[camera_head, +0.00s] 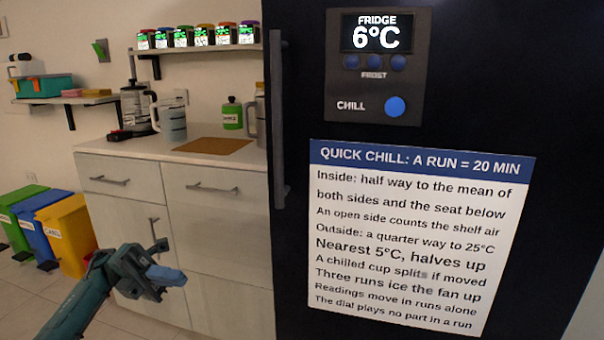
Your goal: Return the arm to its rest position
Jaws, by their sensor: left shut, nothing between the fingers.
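My left arm comes in from the lower left, and my left gripper (172,277) is in front of the pale cabinet's lower doors. Its fingers are shut together with nothing between them. It is apart from the cabinet drawers and the fridge, as far as this view shows. My right gripper is not in view.
A dark fridge (300,260) with a display, blue button and notice (420,240) fills the right. A cabinet (225,215) carries a brown board (212,146), kettle and green container (232,114). Spice dispensers (201,36) line a shelf. Coloured bins (68,233) stand left.

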